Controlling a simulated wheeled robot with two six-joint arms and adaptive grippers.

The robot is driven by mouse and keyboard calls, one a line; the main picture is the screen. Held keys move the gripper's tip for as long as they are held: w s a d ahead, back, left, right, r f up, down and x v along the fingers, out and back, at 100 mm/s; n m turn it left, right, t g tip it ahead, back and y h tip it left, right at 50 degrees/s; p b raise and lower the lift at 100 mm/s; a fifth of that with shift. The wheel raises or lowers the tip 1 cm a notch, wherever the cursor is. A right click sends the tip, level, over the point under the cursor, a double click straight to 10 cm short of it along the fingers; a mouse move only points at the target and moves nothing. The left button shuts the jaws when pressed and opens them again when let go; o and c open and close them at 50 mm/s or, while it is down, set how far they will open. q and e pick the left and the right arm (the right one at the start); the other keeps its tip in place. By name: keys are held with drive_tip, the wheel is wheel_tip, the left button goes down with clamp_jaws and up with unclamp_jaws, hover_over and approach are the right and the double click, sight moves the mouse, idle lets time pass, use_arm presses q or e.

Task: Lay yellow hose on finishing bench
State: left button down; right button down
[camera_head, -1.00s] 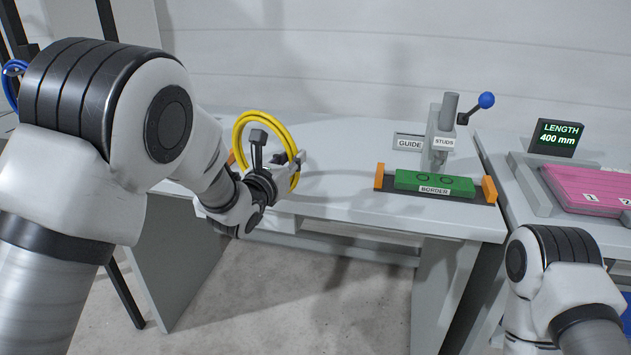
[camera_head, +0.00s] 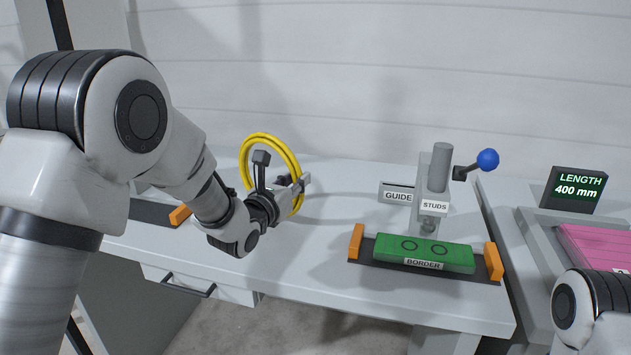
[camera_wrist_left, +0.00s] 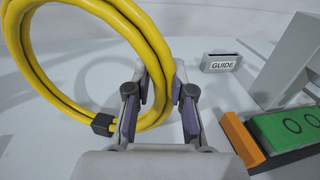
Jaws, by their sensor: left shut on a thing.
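The yellow hose (camera_head: 290,156) is a coiled ring, held upright by my left gripper (camera_head: 301,186). In the left wrist view, the hose (camera_wrist_left: 147,37) passes between the two fingers of the left gripper (camera_wrist_left: 161,95), which are shut on it. A dark clip sits on the coil there. The finishing bench (camera_head: 310,253) is the pale grey table below; the hose is over its left part, with a shadow on the top. Whether the hose touches the bench cannot be told. Of my right arm only a part shows at the lower right; its gripper is out of view.
A green border block (camera_head: 450,256) lies between orange end stops on the bench. A stud press (camera_head: 436,180) with a blue-knobbed lever (camera_head: 488,159) and a guide holder (camera_head: 396,194) stand behind it. A length display (camera_head: 575,190) is at right. The bench's middle is clear.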

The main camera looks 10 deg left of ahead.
use_arm(q)
drive_tip(key=shift+s+a+f, duration=0.1)
drive_tip(key=shift+s+f, duration=0.1)
drive_tip(key=shift+f, duration=0.45)
drive_tip(key=shift+w+d+f, duration=0.2)
drive_tip(key=shift+w+d, duration=0.05)
drive_tip(key=shift+w, duration=0.2)
drive_tip(key=shift+s+a, duration=0.15)
drive_tip(key=shift+s, duration=0.1)
drive_tip(key=c, duration=1)
unclamp_jaws()
drive_tip(key=shift+w+f, duration=0.1)
drive_tip(key=shift+f, duration=0.05)
